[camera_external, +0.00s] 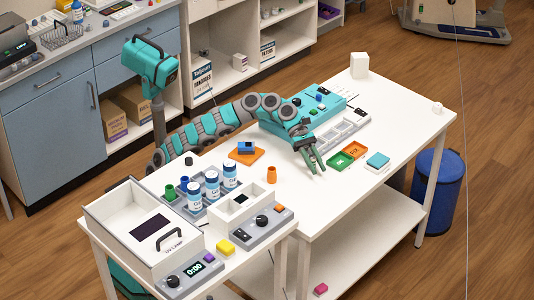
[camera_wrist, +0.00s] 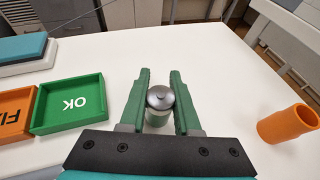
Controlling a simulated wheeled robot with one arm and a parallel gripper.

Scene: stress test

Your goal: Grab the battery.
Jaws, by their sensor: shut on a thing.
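The battery (camera_wrist: 160,98) is a small cylinder with a silver top and a greenish body. In the wrist view it is between the two green fingers of my gripper (camera_wrist: 160,95), with its silver end facing the camera. My gripper is shut on it. In the external view my gripper (camera_external: 317,172) points down over the white table, left of the green tray. The battery is too small to make out clearly there. I cannot tell whether it touches the table.
A green tray marked OK (camera_wrist: 70,103) and an orange tray (camera_wrist: 14,113) lie beside my gripper. An orange cup (camera_external: 271,174) stands to the left in the external view. A teal block (camera_external: 377,160) lies right of the trays.

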